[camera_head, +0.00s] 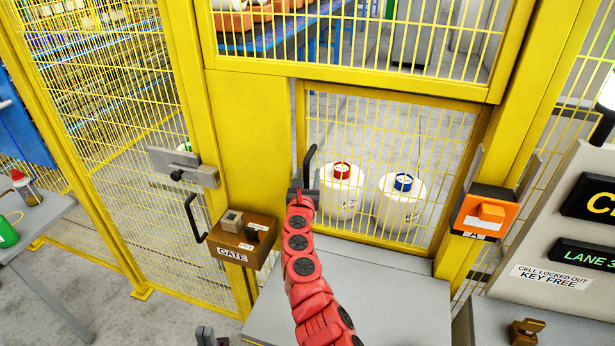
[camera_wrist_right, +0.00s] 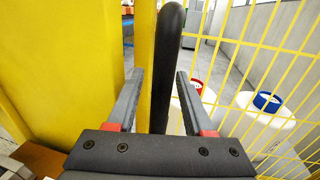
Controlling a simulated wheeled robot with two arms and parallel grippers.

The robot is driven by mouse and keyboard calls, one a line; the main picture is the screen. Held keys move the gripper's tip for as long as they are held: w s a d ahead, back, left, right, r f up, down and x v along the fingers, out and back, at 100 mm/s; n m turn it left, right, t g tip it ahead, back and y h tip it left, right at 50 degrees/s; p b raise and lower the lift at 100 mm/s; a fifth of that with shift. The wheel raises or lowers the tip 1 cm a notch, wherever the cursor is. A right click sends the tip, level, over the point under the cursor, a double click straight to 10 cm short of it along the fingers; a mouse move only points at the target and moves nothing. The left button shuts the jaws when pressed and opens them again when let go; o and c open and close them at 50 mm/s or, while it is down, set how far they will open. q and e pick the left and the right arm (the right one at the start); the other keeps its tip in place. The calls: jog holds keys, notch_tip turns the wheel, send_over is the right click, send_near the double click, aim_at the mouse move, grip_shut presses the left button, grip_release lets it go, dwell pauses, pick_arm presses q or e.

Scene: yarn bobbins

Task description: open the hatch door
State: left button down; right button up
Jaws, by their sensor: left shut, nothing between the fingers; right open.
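The hatch door (camera_head: 440,112) is a yellow-framed mesh panel above a grey shelf, and it looks shut in its frame. Its black upright bar handle (camera_head: 310,158) is at its left edge. My right gripper (camera_head: 303,190), on the red arm, is at the handle. In the right wrist view the handle (camera_wrist_right: 169,60) stands between the open fingers of my right gripper (camera_wrist_right: 159,76); I cannot tell whether either finger touches it. My left gripper (camera_head: 212,337) shows only in part at the bottom edge of the head view, shut and empty, away from the door.
Left of the hatch are a grey latch (camera_head: 183,168), another black handle (camera_head: 194,218) and a brown GATE box (camera_head: 240,240). An orange switch unit (camera_head: 484,212) is on the right post. Behind the mesh stand white bobbins with red (camera_head: 341,192) and blue (camera_head: 402,206) tops. The grey shelf (camera_head: 390,300) is clear at right.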

jog(key=shift+c, duration=0.2)
grip_shut()
dwell(1.1)
